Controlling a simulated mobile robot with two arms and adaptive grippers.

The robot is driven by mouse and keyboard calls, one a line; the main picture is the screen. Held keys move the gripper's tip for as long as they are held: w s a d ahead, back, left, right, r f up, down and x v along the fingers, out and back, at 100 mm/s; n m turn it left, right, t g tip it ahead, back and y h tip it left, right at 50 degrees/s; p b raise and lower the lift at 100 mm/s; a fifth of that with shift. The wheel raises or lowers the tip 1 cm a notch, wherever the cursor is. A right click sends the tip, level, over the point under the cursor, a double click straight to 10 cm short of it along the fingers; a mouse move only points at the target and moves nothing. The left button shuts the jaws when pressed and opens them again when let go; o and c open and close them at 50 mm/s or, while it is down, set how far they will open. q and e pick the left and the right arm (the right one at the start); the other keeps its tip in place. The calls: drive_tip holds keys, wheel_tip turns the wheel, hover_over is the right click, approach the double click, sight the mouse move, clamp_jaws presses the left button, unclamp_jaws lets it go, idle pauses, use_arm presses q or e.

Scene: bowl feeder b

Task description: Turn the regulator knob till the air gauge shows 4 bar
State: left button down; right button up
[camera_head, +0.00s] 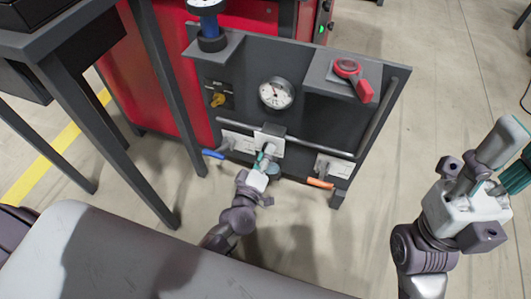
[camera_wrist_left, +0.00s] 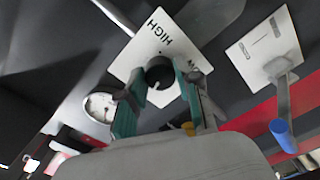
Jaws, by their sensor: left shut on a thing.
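The air gauge (camera_head: 276,93) is a round white dial on the dark upright panel (camera_head: 240,75). Its needle is too small to read; the gauge also shows in the left wrist view (camera_wrist_left: 100,107). The regulator knob (camera_wrist_left: 159,71) is black with a pale mark, in front of a white plate marked HIGH (camera_wrist_left: 150,42). My left gripper (camera_head: 263,162) is at this plate below the gauge. In the left wrist view its teal fingers (camera_wrist_left: 158,90) are on either side of the knob, shut on it. My right gripper (camera_head: 508,160) is at the right, away from the panel.
A blue-handled lever (camera_head: 213,154) is left of the knob and an orange-handled one (camera_head: 320,183) right. A grey rail (camera_head: 385,105) runs along the panel's right side. A yellow knob (camera_head: 217,99) and a red handle (camera_head: 363,90) are higher up. A dark table stands at left.

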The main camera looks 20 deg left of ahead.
use_arm(q)
drive_tip(key=c, duration=0.8)
unclamp_jaws()
drive_tip(key=s, duration=1.2)
drive_tip(key=shift+a, duration=0.2)
